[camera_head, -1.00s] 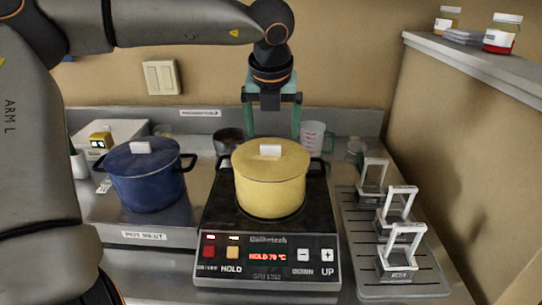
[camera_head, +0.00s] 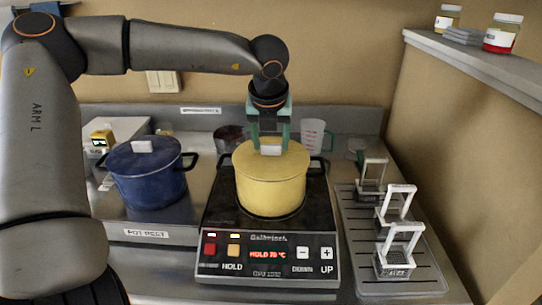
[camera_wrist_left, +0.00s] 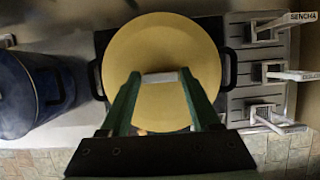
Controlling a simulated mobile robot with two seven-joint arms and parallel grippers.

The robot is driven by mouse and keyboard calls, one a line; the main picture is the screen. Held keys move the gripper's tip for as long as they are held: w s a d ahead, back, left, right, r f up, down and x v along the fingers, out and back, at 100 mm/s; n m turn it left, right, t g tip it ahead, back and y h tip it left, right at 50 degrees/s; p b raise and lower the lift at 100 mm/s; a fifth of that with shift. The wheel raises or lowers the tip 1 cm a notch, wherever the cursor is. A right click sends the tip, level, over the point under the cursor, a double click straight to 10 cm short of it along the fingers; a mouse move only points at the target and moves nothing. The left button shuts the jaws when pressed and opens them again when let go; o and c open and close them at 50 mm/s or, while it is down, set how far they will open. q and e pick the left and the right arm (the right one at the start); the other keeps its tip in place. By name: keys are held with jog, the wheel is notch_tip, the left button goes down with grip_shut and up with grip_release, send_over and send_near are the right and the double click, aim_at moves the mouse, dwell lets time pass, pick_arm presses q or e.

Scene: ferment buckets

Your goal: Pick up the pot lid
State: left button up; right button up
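A yellow pot (camera_head: 270,195) stands on the black hot plate, with a yellow lid (camera_head: 243,158) on it. The lid has a white block-shaped knob (camera_head: 270,150). My left gripper (camera_head: 270,146) points down over the lid, its green fingers open on either side of the knob. The lid fills the middle of that view. My right gripper is not in view.
A blue lidded pot (camera_head: 148,180) stands to the left of the hot plate (camera_head: 270,255). A grey tray (camera_head: 415,285) on the right holds several white-framed holders. A measuring cup (camera_head: 312,134) stands behind the yellow pot. A wall shelf (camera_head: 470,60) juts out at upper right.

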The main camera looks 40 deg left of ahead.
pick_arm(q)
grip_shut()
jog(key=shift+r, duration=0.1)
dwell(0.3)
